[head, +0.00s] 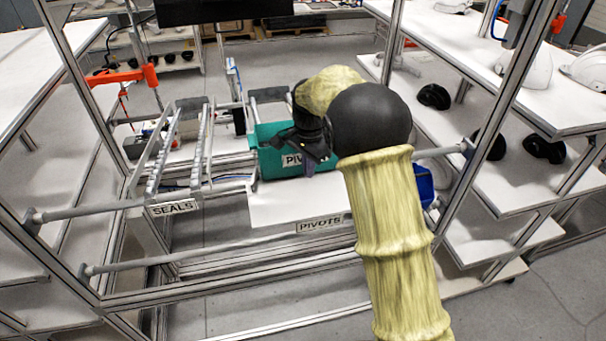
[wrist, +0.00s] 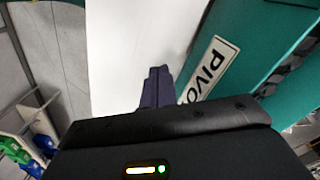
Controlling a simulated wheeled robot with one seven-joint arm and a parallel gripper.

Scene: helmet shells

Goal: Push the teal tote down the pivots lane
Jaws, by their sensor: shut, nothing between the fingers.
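The teal tote (head: 268,160) stands upright on the white pivots lane (head: 290,208), toward the lane's far part. Its front wall carries a label reading PIVOTS, partly hidden by my gripper (head: 312,164). In the wrist view the tote (wrist: 262,45) fills the upper right, with its label at a slant. The bare white lane (wrist: 135,50) runs beside it. My gripper's fingers (wrist: 157,88) are shut and empty, close to the tote's labelled front wall. I cannot tell whether they touch it. My arm hides the tote's right part.
The seals lane (head: 172,207) with its rails lies left of the pivots lane. A PIVOTS sign (head: 320,224) marks the lane's near edge. A blue bin (head: 424,186) sits at the right, partly behind my arm. Metal frame posts stand on both sides. Shelves with helmet shells (head: 434,97) stand at right.

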